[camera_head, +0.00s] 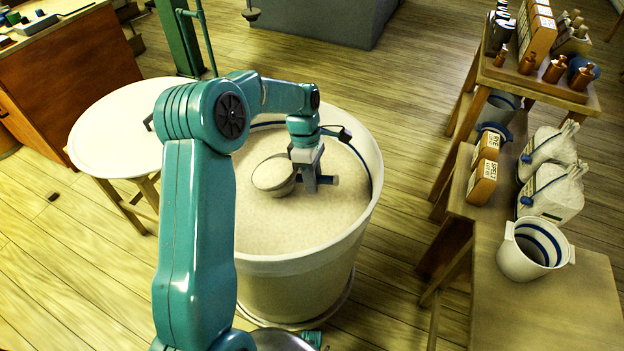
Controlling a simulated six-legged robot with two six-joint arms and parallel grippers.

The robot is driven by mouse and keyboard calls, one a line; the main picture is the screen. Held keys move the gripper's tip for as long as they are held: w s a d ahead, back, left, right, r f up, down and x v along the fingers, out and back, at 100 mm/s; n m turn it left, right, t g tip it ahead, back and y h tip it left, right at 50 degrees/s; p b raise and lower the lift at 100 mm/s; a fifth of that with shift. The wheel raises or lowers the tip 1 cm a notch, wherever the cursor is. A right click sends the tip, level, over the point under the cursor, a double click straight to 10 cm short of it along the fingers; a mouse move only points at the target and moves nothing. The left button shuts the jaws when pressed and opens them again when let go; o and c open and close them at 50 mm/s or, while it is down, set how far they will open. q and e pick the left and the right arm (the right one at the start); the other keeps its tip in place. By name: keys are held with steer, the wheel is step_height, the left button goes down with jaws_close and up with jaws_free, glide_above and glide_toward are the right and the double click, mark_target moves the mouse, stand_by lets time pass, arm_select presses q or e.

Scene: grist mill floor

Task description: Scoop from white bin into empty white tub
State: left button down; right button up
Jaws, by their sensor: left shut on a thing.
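The large white bin (300,266) stands in the middle of the view, full of a pale, grainy meal (300,220). My left gripper (314,180) is over the bin, shut on a scoop (280,190). The scoop's round bowl is to the left of the jaws, at or just above the meal, and pale meal shows inside it. Whether it touches the surface is unclear. The white tub (522,262) with side handles and blue bands inside stands upright on the low bench at right; no meal shows in it. My right gripper is out of view.
A round white-topped table (120,130) stands left of the bin. On the right bench, white sacks (552,190), boxes (483,180) and another tub (498,106) stand behind the white tub. A higher shelf holds bottles (554,70). Floor shows between bin and bench.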

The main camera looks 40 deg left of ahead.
arm_select(q)
steer(key=shift+t+h, duration=0.3)
steer(key=shift+h, duration=0.4)
steer(key=r+p, duration=0.2)
steer(key=r, duration=0.1)
steer(key=r+p, duration=0.3)
steer(key=d+r+p, duration=0.1)
steer(key=r+p, duration=0.2)
steer(key=r, duration=0.1)
steer(key=shift+w, duration=0.25)
steer(key=r+y+p, duration=0.1)
steer(key=d+r+g+y+p, duration=0.1)
steer(key=p, duration=0.1)
steer(key=r+y+p, duration=0.1)
steer(key=p, duration=0.1)
steer(key=shift+w+d+g, duration=0.15)
steer(key=shift+w+g, duration=0.15)
steer(key=shift+d+r, duration=0.1)
